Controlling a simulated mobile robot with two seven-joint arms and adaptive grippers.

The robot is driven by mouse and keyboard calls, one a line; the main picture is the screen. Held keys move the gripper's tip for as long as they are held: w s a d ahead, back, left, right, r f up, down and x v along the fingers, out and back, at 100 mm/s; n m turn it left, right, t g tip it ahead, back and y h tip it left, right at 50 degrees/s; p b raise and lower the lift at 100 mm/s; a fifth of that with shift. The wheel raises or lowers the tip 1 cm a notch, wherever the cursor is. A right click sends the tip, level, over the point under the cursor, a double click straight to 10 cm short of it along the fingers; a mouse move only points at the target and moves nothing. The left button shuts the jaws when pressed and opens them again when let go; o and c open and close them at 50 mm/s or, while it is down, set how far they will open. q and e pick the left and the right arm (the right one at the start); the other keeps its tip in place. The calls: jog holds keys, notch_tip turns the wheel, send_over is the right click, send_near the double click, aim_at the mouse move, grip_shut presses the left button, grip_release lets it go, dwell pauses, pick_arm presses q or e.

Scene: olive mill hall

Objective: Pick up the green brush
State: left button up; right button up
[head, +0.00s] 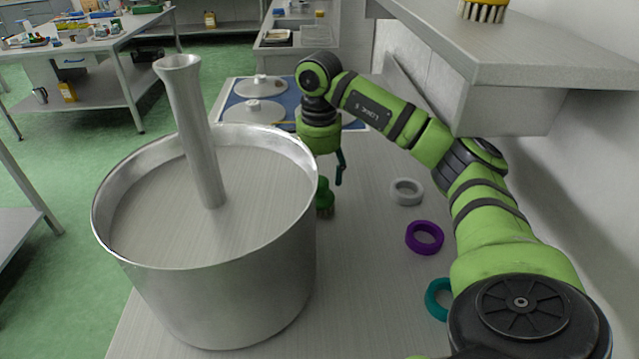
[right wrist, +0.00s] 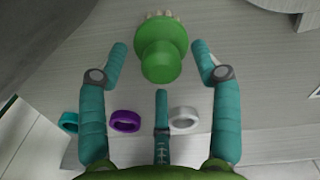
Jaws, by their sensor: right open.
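The green brush (head: 325,198) stands on the counter just right of the large metal pot (head: 215,270), which hides part of it in the head view. In the right wrist view the green brush (right wrist: 161,50) shows its round knob toward me, with pale bristles at its far side. My right gripper (head: 340,168) is above and just behind the brush in the head view. In the right wrist view its open teal fingers (right wrist: 160,62) lie to the left and right of the brush, apart from it, and a third finger is below. My left gripper is not in view.
A white ring (head: 407,192), a purple ring (head: 424,238) and a teal ring (head: 437,299) lie on the counter (head: 370,300) to the right. A shelf (head: 540,60) with a yellow brush (head: 483,11) overhangs at upper right. A hob (head: 255,111) is behind.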

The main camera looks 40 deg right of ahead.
jog(key=shift+f, duration=0.8)
jog(key=c, duration=1.3)
grip_shut()
jog(key=shift+r, duration=0.1)
jog(key=shift+w+d+r, duration=0.1)
jog(key=shift+r, duration=0.35)
jog(key=shift+d+r+b, duration=0.25)
jog(key=shift+r, duration=0.35)
jog(key=shift+d+r+b, duration=0.2)
jog(key=shift+d+r, duration=0.05)
jog(key=shift+r, duration=0.35)
jog(key=w+d, duration=0.1)
jog(key=d, duration=1.6)
jog(key=shift+w, duration=0.2)
